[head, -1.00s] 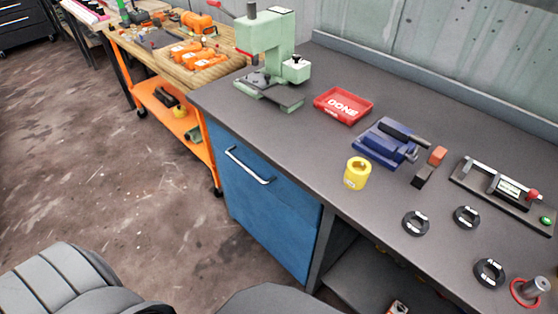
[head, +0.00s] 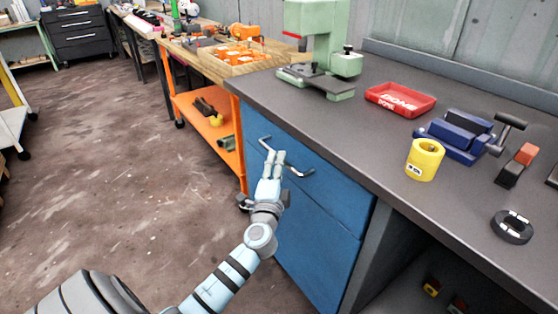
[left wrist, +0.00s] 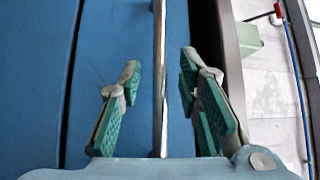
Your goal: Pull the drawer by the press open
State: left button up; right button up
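The blue drawer (head: 335,192) is at the top of the cabinet beneath the bench, below the green press (head: 315,48). Its front looks flush with the cabinet. The drawer's metal bar handle (head: 302,174) is partly hidden behind my left gripper (head: 275,156), which reaches up to it. In the left wrist view, my left gripper (left wrist: 160,66) is open. The bar handle (left wrist: 159,115) runs between its green-padded fingers, with a visible gap on both sides. My right gripper is not in view.
On the benchtop (head: 375,130) are a red tray (head: 400,99), a yellow cylinder (head: 424,160), a blue vise (head: 460,135) and a black ring (head: 512,227). An orange-framed workbench (head: 205,115) adjoins on the left. The floor (head: 120,180) before the drawer is open.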

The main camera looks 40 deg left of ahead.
pick_arm(q)
jog(key=shift+x, duration=1.55)
jog(key=shift+c, duration=0.3)
grip_shut()
jog(key=shift+f, duration=0.1)
